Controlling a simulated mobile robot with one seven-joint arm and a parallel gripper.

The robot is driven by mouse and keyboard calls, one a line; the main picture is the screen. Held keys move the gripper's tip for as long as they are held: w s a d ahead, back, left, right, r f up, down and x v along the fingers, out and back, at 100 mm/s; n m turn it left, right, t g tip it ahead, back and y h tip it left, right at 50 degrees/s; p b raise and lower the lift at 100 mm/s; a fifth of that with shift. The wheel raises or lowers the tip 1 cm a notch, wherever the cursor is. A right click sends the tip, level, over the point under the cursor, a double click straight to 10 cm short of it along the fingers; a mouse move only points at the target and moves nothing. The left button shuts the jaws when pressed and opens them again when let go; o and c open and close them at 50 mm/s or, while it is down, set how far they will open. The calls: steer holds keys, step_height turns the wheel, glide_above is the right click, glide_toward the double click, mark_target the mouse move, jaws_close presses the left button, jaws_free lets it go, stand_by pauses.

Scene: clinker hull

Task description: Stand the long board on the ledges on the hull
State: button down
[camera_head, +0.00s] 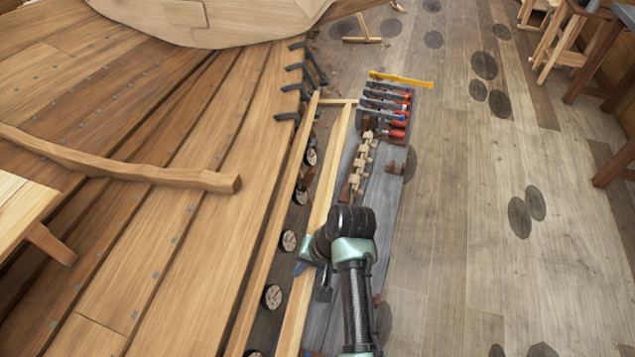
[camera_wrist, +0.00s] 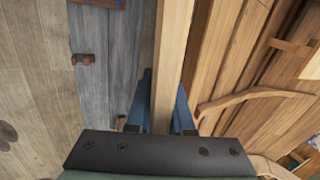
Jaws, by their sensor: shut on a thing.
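The long board (camera_head: 330,170) is a pale, narrow plank running lengthwise between the hull and the grey bench. My gripper (camera_head: 303,264) is shut on it towards its near part in the head view. In the wrist view the board (camera_wrist: 172,50) passes between my two blue fingers (camera_wrist: 165,100), with one finger on each side. The hull (camera_head: 190,200) fills the left, with overlapping brown planks. The board lies to the right of the hull's edge strip (camera_head: 270,215), roughly alongside it. I cannot clearly make out the ledges or whether the board touches anything below.
Several round dials (camera_head: 289,240) line the gap beside the hull edge. Black clamps (camera_head: 291,88) grip its far end. The grey bench (camera_head: 385,205) carries red-handled clamps (camera_head: 392,105), wooden blocks (camera_head: 360,160) and a yellow tool (camera_head: 402,79). The floor (camera_head: 470,220) at right is open.

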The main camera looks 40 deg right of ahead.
steer(key=shift+w+a+r+b, duration=0.2)
steer(key=shift+w+a+r, duration=0.25)
steer(key=shift+w+a, duration=0.35)
steer(key=shift+w+a+r+b, duration=0.15)
steer(key=shift+w+a+r, duration=0.3)
steer(key=shift+w+a, duration=0.35)
steer(key=shift+w, duration=0.1)
steer(key=shift+f, duration=0.15)
steer(key=shift+b+x, duration=0.85)
steer(key=shift+x, duration=0.65)
steer(key=shift+f, duration=0.2)
steer(key=shift+b+x, duration=0.85)
steer(key=shift+x, duration=0.1)
steer(key=shift+a+f, duration=0.1)
steer(key=shift+a, duration=0.15)
